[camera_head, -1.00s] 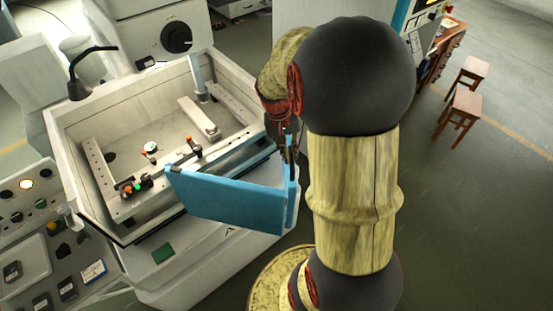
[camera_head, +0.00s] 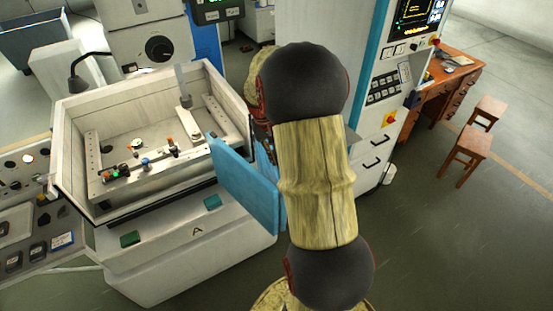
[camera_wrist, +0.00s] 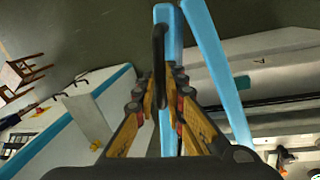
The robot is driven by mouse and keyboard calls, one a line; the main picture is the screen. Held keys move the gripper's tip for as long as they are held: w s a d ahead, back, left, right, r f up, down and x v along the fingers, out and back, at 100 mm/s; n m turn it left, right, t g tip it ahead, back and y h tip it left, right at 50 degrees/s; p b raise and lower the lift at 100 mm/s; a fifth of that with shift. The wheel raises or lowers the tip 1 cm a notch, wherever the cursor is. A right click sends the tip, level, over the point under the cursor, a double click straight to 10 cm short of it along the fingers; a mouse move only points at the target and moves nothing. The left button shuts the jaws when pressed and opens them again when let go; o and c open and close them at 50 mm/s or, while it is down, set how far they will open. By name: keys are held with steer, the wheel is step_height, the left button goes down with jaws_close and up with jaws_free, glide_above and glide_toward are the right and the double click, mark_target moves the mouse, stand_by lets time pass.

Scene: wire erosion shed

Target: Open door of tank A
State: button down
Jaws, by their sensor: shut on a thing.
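Tank A (camera_head: 150,178) is an open white machine tank with a letter A on its front, left of my arm in the head view. Its blue door (camera_head: 245,185) stands swung out at the tank's front right, and the front is open. In the wrist view, blue strips (camera_wrist: 215,70) run away from my gripper (camera_wrist: 160,85). A dark bar-shaped handle (camera_wrist: 158,50) lies between the fingers, along a blue strip, and the gripper is shut on it. In the head view my arm hides the fingers and the handle.
Fixtures and small parts (camera_head: 146,163) lie inside the tank. A control cabinet (camera_head: 385,100) with a blue edge stands behind my arm on the right. A wooden desk (camera_head: 455,75) and stools (camera_head: 462,150) are farther right. The floor (camera_head: 430,240) at front right is clear.

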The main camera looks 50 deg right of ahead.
stand_by(0.3)
steer(key=c, duration=1.9)
jaws_free()
steer(key=shift+o, duration=0.3)
steer(key=shift+r, duration=0.1)
step_height(320, 180, up, 12)
steer(key=w+a, duration=0.1)
steer(key=a, duration=0.1)
steer(key=shift+w+f, duration=0.2)
